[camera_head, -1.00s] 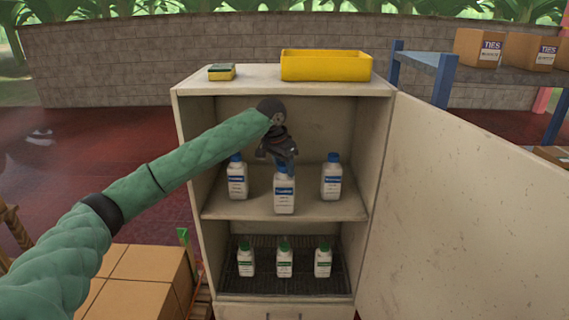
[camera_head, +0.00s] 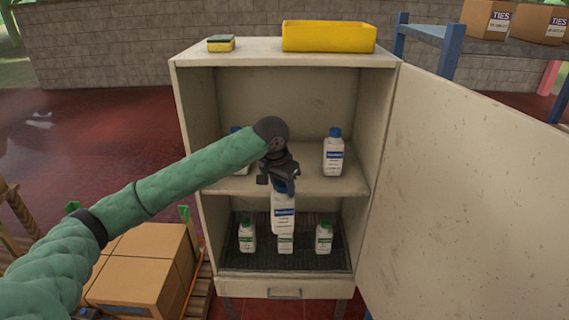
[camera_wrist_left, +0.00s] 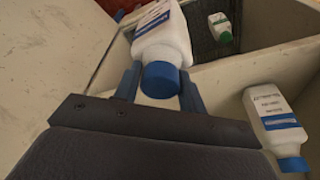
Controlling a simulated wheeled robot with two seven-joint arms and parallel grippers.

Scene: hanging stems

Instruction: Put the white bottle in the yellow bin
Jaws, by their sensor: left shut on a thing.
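My left gripper (camera_head: 281,182) is shut on a white bottle (camera_head: 283,214) with a blue cap and blue label, holding it near the neck. In the left wrist view the bottle (camera_wrist_left: 164,42) sits between the two fingers (camera_wrist_left: 160,85). It hangs in front of the cabinet, below the middle shelf's front edge, and partly covers a green-capped bottle (camera_head: 286,244). The yellow bin (camera_head: 328,37) stands on top of the cabinet, at the right, above and behind the gripper. My right gripper is in neither view.
On the middle shelf (camera_head: 325,182) a blue-capped bottle (camera_head: 333,156) stands at right; another (camera_head: 240,150) is mostly hidden behind my arm. Green-capped bottles stand below. A sponge (camera_head: 221,43) lies on the cabinet top. The open door (camera_head: 470,190) blocks the right; cardboard boxes (camera_head: 140,275) are lower left.

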